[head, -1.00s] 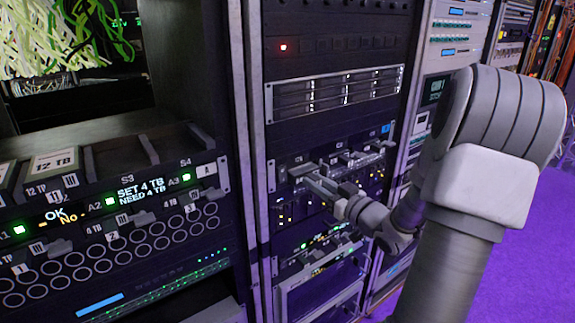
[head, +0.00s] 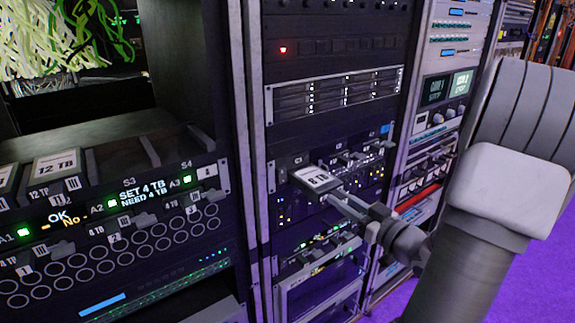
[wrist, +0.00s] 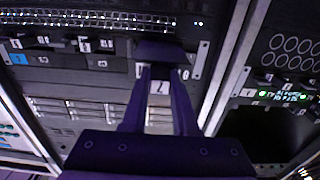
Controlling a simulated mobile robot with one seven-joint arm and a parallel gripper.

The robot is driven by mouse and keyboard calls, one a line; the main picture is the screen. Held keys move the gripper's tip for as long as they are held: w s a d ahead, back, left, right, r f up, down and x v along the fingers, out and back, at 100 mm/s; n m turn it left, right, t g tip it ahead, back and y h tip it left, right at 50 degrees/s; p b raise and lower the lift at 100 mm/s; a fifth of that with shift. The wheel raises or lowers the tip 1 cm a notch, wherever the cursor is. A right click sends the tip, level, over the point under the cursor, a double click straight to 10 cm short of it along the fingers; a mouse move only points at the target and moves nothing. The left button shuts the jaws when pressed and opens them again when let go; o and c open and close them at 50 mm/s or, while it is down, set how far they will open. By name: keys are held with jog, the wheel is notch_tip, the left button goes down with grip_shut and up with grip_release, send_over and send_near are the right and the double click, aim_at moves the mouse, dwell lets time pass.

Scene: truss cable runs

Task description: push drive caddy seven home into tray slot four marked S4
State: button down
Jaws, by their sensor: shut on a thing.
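Drive caddy seven (head: 317,178) has a white label ending in "TB" and juts out from the middle rack. The tray (head: 218,178) is at the left, well apart from the caddy. Slot four, marked S4 (head: 186,164), is at the tray's right end. Its interior is partly hidden by the tray front.
A rack post (head: 243,120) stands between the tray and the middle rack. A bay with other caddies (head: 350,158) lies just behind the held caddy. The tray display (head: 134,192) reads "SET 4 TB NEED 4 TB". A 12 TB caddy (head: 55,164) stands in the tray's left part.

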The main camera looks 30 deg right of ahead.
jog(key=shift+s, duration=0.25)
jog(key=s, duration=0.4)
jog(key=shift+d, duration=0.15)
jog(key=shift+r, duration=0.1)
dwell(0.4)
